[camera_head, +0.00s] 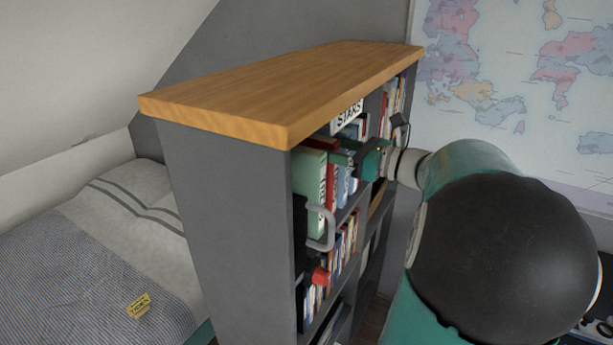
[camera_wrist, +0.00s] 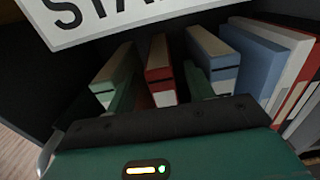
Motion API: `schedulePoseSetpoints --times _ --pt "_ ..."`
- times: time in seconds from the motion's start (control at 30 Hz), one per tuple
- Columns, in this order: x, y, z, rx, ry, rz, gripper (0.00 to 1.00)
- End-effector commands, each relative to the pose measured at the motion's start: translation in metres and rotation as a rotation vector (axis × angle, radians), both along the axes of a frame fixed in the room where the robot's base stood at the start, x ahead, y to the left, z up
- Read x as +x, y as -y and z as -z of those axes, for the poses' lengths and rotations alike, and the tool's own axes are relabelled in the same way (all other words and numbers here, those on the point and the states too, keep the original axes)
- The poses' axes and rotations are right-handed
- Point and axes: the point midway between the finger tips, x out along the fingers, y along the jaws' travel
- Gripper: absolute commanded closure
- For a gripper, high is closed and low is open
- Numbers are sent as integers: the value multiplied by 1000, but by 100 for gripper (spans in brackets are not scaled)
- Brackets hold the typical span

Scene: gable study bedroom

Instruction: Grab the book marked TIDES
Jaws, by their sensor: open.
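My gripper (camera_head: 343,152) reaches into the upper shelf of the bookcase from the right. In the wrist view its two green fingers (camera_wrist: 162,88) are open, one on each side of a red book (camera_wrist: 159,72), with nothing visibly gripped. A green book (camera_wrist: 112,80) stands to the left and a blue book (camera_wrist: 213,58) to the right. The head view shows the green book (camera_head: 309,176) nearest, with large spine lettering I cannot read surely. The red book (camera_head: 331,186) and blue book (camera_head: 346,182) are partly hidden there. I cannot tell which is marked TIDES.
A white sign reading STARS (camera_head: 348,116) hangs close above my gripper, under the bookcase's wooden top (camera_head: 285,85). More books (camera_head: 343,245) fill the lower shelf. A grey curved handle (camera_head: 321,228) sticks out below the green book. A bed (camera_head: 110,240) stands left.

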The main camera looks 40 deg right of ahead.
Motion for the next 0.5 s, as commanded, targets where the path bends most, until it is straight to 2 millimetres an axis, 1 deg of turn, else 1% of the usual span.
schedulePoseSetpoints --times 0.13,0.33,0.4,0.5 --pt "13 -3 -2 0 1 0 47" --pt "41 -13 -4 0 1 -3 47" --pt "47 -15 -4 0 1 -1 47" --pt "50 -16 -4 -1 0 0 47"
